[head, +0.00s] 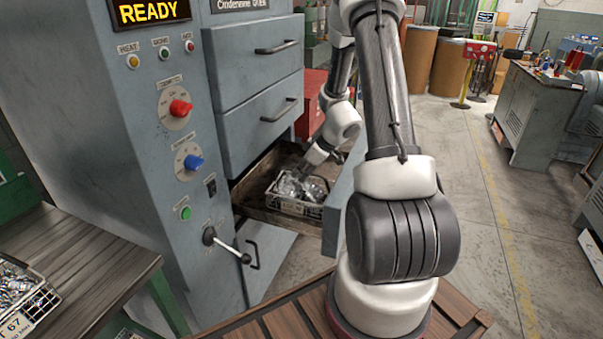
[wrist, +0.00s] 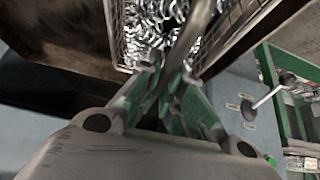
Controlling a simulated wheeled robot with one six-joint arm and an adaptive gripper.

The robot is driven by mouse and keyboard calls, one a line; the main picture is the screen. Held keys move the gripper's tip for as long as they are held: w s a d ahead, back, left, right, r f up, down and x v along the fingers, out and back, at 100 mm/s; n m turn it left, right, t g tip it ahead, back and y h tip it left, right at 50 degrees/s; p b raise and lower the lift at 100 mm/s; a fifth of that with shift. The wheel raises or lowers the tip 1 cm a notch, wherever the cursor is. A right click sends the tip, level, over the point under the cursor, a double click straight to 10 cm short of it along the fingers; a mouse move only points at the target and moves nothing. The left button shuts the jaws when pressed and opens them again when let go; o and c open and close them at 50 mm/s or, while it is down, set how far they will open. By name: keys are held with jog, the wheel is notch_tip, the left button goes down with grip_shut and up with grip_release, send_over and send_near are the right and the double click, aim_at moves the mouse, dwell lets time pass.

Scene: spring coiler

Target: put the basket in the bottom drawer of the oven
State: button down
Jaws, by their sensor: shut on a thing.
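The basket (head: 290,205) is a wire basket full of shiny metal springs. In the head view it sits inside the opened bottom drawer (head: 262,172) of the grey-blue oven (head: 160,130). My gripper (head: 303,172) reaches down over the basket from the right. In the wrist view the green-sided fingers of my gripper (wrist: 178,85) are closed at the basket's near edge, with the springs and wire side (wrist: 128,35) beyond them. The exact grip point is hidden, and I cannot tell whether the basket rests fully on the drawer floor.
Two upper drawers (head: 258,85) are shut. A lever (head: 228,247) juts from the oven's front. A wooden bench (head: 75,265) at the left holds another basket (head: 22,300). Open floor lies to the right.

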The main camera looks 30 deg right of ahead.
jog(key=c, duration=1.6)
grip_release()
jog(key=shift+f, duration=0.1)
jog(key=shift+o, duration=0.2)
jog(key=shift+s+d+r, duration=0.1)
jog(key=shift+r, duration=0.25)
jog(key=v, duration=1.1)
jog(key=shift+s+r, duration=0.1)
jog(key=shift+r, duration=0.25)
jog(key=s+a+r+m+g, duration=0.1)
jog(key=s+a+r+m, duration=0.1)
jog(key=s+a+r, duration=0.75)
jog(key=s+r+m+h, duration=0.4)
jog(key=s+r, duration=0.5)
jog(key=s, duration=0.5)
jog(key=shift+a+m, duration=0.35)
jog(key=shift+m, duration=0.45)
jog(key=shift+r, duration=0.1)
